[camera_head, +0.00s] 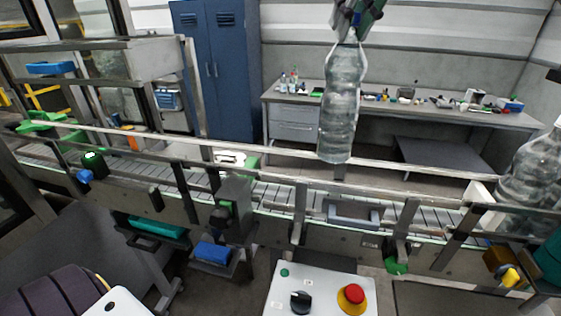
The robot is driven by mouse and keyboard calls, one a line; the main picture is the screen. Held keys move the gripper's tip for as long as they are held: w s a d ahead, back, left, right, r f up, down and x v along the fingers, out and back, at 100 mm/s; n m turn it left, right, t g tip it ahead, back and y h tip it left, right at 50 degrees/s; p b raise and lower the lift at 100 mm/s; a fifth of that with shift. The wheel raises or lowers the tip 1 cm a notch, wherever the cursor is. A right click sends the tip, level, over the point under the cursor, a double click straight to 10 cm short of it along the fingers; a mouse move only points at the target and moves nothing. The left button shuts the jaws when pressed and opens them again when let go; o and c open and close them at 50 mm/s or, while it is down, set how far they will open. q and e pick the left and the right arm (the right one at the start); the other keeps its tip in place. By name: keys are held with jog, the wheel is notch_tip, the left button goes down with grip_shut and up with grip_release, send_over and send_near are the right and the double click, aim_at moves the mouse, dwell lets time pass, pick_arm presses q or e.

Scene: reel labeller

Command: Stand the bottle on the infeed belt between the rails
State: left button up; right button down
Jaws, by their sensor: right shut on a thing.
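A clear plastic bottle (341,105) hangs upright in the camera_head view, right of the middle. My right gripper (351,32) comes in from the top and is shut on the bottle's neck. The bottle's base appears in front of the far rail (400,166); I cannot tell whether it touches anything. The infeed belt (275,195) is a slatted conveyor running across the picture, with metal rails along both sides. My left gripper is not in view.
Another clear bottle (535,170) is at the belt's right end. A control box (322,295) with a red stop button (352,297) stands in front. A cluttered workbench (430,112) and a blue locker (217,70) are behind. Posts hold the near rail.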

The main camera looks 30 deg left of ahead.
aim_at(339, 117)
notch_tip(339, 117, down, 13)
jog(key=shift+r+b, duration=0.2)
jog(key=shift+b, duration=0.35)
jog(key=shift+f, duration=0.6)
dwell(0.4)
jog(key=shift+f, duration=2.1)
jog(key=c, duration=1.2)
grip_release()
jog(key=shift+f, duration=0.1)
jog(key=shift+o, duration=0.2)
